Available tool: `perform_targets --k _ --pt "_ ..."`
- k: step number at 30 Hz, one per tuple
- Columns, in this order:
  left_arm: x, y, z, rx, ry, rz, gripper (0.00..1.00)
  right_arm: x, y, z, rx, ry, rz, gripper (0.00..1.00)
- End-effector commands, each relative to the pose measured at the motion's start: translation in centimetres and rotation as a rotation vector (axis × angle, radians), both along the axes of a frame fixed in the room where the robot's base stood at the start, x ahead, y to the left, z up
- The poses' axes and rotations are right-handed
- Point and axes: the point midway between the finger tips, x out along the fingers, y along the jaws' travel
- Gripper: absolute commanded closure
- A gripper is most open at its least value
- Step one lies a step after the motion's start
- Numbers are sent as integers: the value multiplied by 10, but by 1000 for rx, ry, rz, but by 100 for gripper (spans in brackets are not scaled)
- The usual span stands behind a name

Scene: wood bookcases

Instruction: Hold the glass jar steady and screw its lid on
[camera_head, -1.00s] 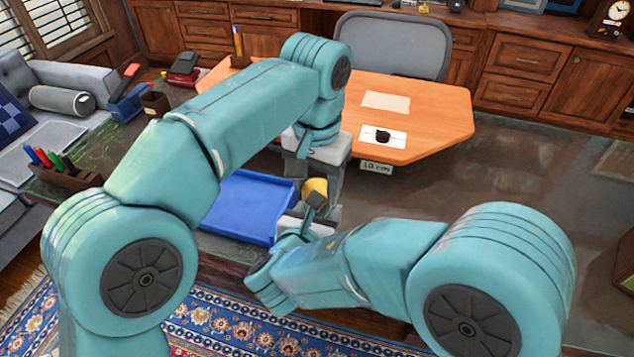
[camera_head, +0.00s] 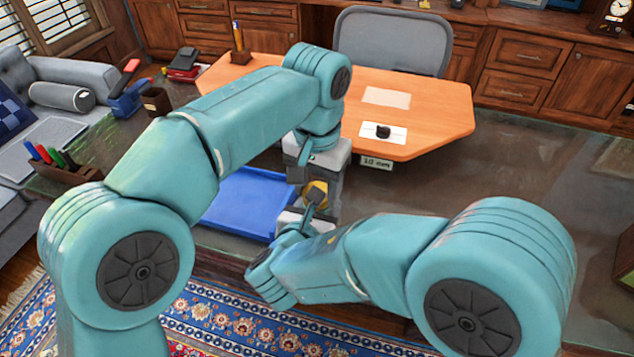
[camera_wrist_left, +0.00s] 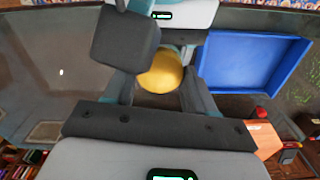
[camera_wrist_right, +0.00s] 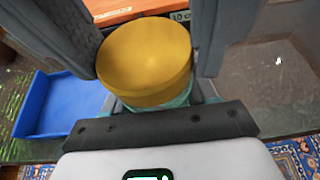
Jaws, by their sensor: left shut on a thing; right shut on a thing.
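The yellow lid (camera_wrist_right: 145,60) fills the space between the fingers of my right gripper (camera_wrist_right: 146,45) in the right wrist view, and this gripper is shut on it. In the head view the lid (camera_head: 315,194) is a small yellow patch partly covered by a dark finger. My left gripper (camera_wrist_left: 158,88) comes from above in the head view and is shut, with yellow (camera_wrist_left: 160,73) showing between its fingers in the left wrist view. It appears to hold the glass jar, whose clear body I cannot make out. The two grippers face each other closely. Whether the lid is seated is hidden.
A blue tray (camera_head: 238,203) lies beside the grippers on the dark desk. An orange board (camera_head: 430,110) with a small black object (camera_head: 383,131) on white paper lies behind. A pen holder (camera_head: 65,172) stands at left. The desk's right part is clear.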

Motion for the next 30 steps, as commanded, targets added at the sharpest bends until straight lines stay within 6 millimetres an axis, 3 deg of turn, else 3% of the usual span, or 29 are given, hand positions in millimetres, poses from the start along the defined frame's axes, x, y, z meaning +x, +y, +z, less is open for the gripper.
perform_targets --k 13,14,15,16,25,30 --pt "0 0 -9 0 1 0 74 0 0 1 0 -2 0 98" --pt "0 0 -9 0 1 0 35 0 0 1 0 -2 0 100" --pt "0 0 -9 0 1 0 22 0 0 1 0 -2 0 100" --pt "0 0 -9 0 1 0 19 0 0 1 0 -2 0 100" --pt "0 0 -6 -1 -2 1 19 0 0 1 1 -1 0 100" --pt "0 -1 16 -2 -4 1 19 0 0 1 1 -1 0 100"
